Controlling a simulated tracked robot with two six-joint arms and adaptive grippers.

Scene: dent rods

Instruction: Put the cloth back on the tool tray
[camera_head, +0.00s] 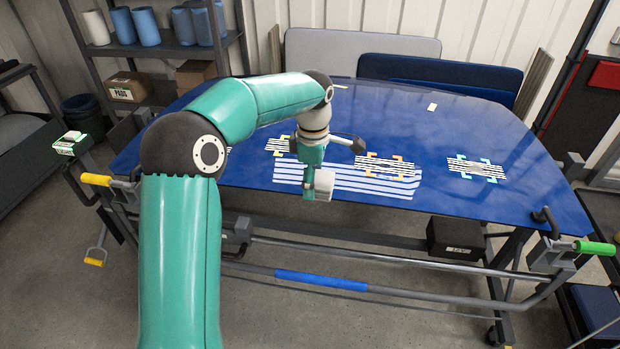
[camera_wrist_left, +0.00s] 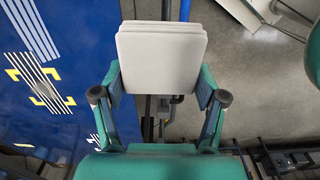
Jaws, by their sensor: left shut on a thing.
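My left gripper (camera_head: 315,168) is shut on a pale grey, folded, block-like cloth (camera_head: 323,185). It holds the cloth near the front edge of the blue panel, in front of the white stripes. In the left wrist view the cloth (camera_wrist_left: 162,58) sits between the two fingers of the gripper (camera_wrist_left: 161,96), with its layered edge showing. The panel lies on the left of that view and grey floor on the right. I cannot pick out the tool tray with certainty in either view. My right gripper is not in view.
The glossy blue panel (camera_head: 480,210) lies on a wheeled stand with a front rail (camera_head: 400,289). Striped patches with coloured corner marks (camera_head: 475,168) are on it. A shelf with blue rolls (camera_head: 146,27) stands behind left. A dark cart edge with a blue item (camera_head: 597,308) is at right.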

